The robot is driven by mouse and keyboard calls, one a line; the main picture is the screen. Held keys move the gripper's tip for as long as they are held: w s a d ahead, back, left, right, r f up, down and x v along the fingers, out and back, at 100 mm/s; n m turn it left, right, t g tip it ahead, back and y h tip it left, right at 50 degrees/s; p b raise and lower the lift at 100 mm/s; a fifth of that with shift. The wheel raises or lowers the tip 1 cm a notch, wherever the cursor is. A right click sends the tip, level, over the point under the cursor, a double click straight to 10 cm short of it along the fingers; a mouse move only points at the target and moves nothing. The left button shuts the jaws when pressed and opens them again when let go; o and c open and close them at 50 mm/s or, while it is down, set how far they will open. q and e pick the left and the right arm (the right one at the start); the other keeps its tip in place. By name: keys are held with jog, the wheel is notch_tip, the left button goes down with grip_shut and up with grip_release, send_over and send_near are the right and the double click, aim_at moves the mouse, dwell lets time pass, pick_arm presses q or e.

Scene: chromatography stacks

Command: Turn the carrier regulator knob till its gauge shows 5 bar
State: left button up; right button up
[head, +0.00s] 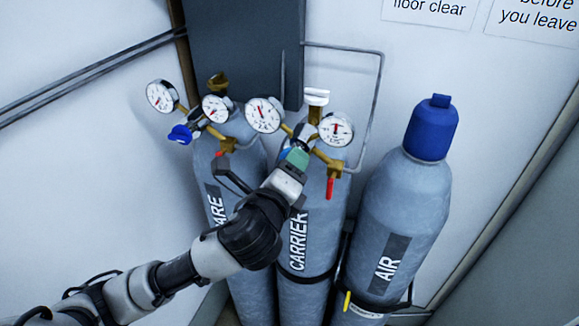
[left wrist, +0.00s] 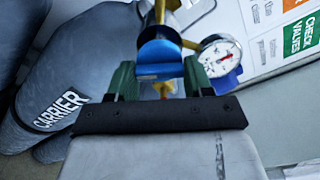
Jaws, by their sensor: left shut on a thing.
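The carrier cylinder (head: 300,245) stands in the middle and bears the label CARRIER. Its brass regulator has a left gauge (head: 263,115) and a right gauge (head: 335,128), both with red needles; their numbers are too small to read. One gauge also shows in the left wrist view (left wrist: 218,58). My left gripper (head: 294,157) is at the front of this regulator. In the left wrist view its green fingers (left wrist: 160,80) are shut on the blue regulator knob (left wrist: 160,54), one on each side. In the head view the knob is mostly hidden by the gripper. My right gripper is out of view.
A spare cylinder (head: 232,160) with its own gauges and blue knob (head: 181,133) stands close on the left. The air cylinder (head: 407,200) with a blue cap (head: 432,128) stands on the right. A red lever (head: 330,187) hangs beside my gripper. A thin pipe (head: 378,100) runs along the wall.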

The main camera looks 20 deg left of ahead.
pick_arm(q)
jog(key=m, duration=0.5)
jog(key=shift+a+r, duration=0.1)
jog(key=shift+m, duration=0.4)
jog(key=o, duration=0.9)
jog(key=shift+w, duration=0.2)
jog(key=shift+o, duration=0.2)
jog(key=shift+f, duration=0.2)
